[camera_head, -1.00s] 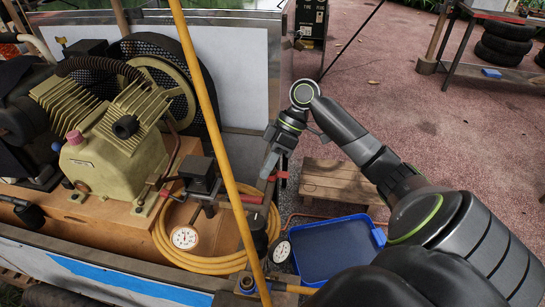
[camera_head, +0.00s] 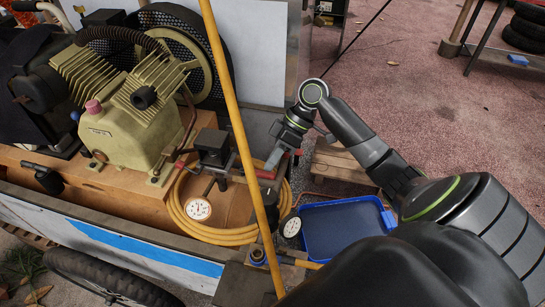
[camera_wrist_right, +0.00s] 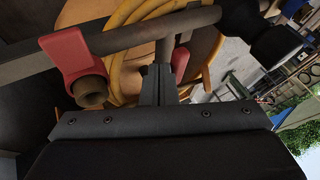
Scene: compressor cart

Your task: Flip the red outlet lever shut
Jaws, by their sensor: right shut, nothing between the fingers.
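In the head view a red lever (camera_head: 264,173) shows on the pipework at the right end of the compressor cart, beside the coiled yellow hose. My right gripper (camera_head: 271,163) is shut and empty, pointing down close by this lever. In the right wrist view the shut fingers (camera_wrist_right: 158,82) are at the pipe. A large red lever (camera_wrist_right: 68,50) sits on a fitting to their left, and a smaller red part (camera_wrist_right: 181,62) shows just to their right, partly hidden. I cannot tell whether the fingers touch either. My left gripper is not in view.
A yellow pole (camera_head: 240,125) crosses in front of the cart. A dial gauge (camera_head: 198,209) lies within the yellow hose (camera_head: 222,237), and another gauge (camera_head: 291,227) is near a blue tray (camera_head: 343,231). The compressor (camera_head: 118,135) fills the cart's left. Open ground lies right.

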